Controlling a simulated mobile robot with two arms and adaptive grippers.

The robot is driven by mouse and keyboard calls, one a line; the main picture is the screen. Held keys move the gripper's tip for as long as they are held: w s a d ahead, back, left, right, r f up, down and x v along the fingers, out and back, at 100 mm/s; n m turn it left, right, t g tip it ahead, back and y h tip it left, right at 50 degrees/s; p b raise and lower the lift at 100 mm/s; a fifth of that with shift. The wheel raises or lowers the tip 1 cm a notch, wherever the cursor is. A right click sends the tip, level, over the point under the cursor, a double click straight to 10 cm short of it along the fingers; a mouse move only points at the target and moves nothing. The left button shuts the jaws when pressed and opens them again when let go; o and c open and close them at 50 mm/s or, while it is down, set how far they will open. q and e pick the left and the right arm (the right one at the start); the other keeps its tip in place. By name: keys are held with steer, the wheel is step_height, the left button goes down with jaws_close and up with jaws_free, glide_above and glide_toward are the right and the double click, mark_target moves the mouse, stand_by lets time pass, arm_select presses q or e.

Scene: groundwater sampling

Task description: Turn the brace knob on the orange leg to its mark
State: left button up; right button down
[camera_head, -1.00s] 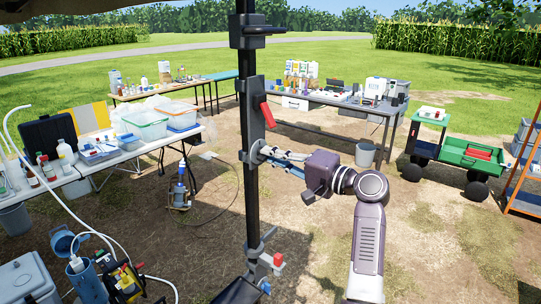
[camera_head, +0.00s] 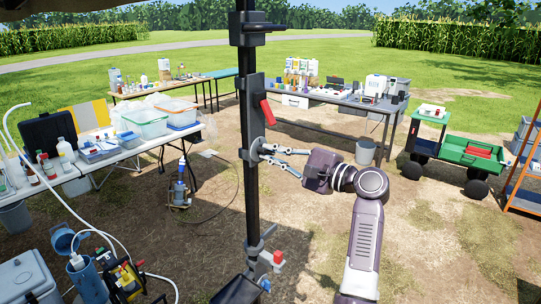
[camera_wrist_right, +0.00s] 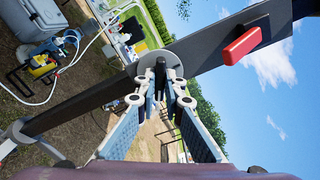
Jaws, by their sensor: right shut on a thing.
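A dark upright post (camera_head: 252,205) stands in front of me in the head view. A grey round knob (camera_head: 257,150) sits on the post's bracket at mid height; it also shows in the wrist view as a pale disc (camera_wrist_right: 173,61) with a dark grip piece (camera_wrist_right: 159,70). My right gripper (camera_head: 264,152) reaches the knob from the right and is shut on it. In the wrist view my fingertips (camera_wrist_right: 160,84) close on both sides of the dark piece. The fingers hide part of it, and I make out no mark. My left gripper is not in view.
A red lever (camera_head: 267,113) sits on the post just above the knob. A lower clamp with a red knob (camera_head: 278,257) is near the post's foot. Laden tables stand behind, a green cart (camera_head: 470,152) at right, and pump gear (camera_head: 122,280) at lower left.

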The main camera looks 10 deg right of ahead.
steer(key=m, duration=0.6)
steer(key=shift+m, duration=0.3)
steer(key=m, duration=0.5)
steer(key=shift+m, duration=0.3)
steer(key=c, duration=2)
jaws_free()
steer(key=shift+o, duration=0.2)
steer(key=shift+d, duration=0.15)
steer(key=v, duration=1.1)
steer(key=shift+s+d, duration=0.25)
steer(key=shift+s, duration=0.1)
